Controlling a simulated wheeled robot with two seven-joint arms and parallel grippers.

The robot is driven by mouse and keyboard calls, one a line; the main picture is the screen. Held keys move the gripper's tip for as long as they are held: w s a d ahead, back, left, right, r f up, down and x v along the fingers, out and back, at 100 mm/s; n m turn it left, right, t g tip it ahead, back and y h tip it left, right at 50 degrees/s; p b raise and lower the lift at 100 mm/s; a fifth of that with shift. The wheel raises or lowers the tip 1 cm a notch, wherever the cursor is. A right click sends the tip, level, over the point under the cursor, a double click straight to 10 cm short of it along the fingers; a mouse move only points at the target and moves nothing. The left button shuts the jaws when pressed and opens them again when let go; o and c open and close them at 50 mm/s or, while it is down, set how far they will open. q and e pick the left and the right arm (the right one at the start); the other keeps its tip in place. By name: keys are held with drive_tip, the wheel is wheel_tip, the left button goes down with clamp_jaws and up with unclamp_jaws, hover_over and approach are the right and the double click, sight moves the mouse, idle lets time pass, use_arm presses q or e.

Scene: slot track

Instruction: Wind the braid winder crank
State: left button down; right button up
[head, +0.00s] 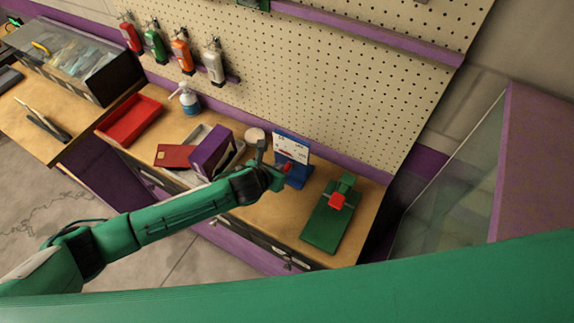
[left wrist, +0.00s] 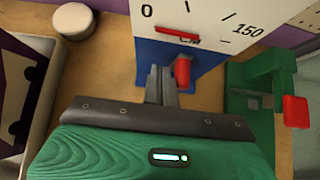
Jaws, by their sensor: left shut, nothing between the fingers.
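A blue stand with a white scale board (head: 291,146) is on the workbench; the board reads 0 to 150 in the left wrist view (left wrist: 215,18). A red crank knob (left wrist: 183,70) sticks out from the stand's blue front (left wrist: 208,80). My left gripper (head: 284,170) is in front of this stand. In the left wrist view its fingers (left wrist: 160,88) are shut and empty, just left of the knob; whether they touch it I cannot tell. My right gripper is not in view.
A green device (head: 326,222) with a red block (head: 337,200) stands to the right. A purple box (head: 211,153), a round pale lid (head: 255,134), a red tray (head: 131,119) and a spray bottle (head: 188,99) are to the left. A pegboard (head: 330,90) rises behind.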

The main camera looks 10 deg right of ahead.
use_arm(q)
drive_tip(key=shift+s+d+r, duration=0.15)
drive_tip(key=shift+d+r, duration=0.05)
drive_tip(key=shift+d, duration=0.05)
drive_tip(key=shift+s+d+r, duration=0.15)
drive_tip(key=shift+s+d, duration=0.1)
drive_tip(key=shift+d, duration=0.1)
idle(0.5)
drive_tip(key=shift+s+d, duration=0.3)
drive_tip(key=shift+d, duration=0.15)
drive_tip(key=shift+s+d, duration=0.1)
drive_tip(key=shift+s+d, duration=0.2)
drive_tip(key=shift+d, duration=0.15)
idle(0.3)
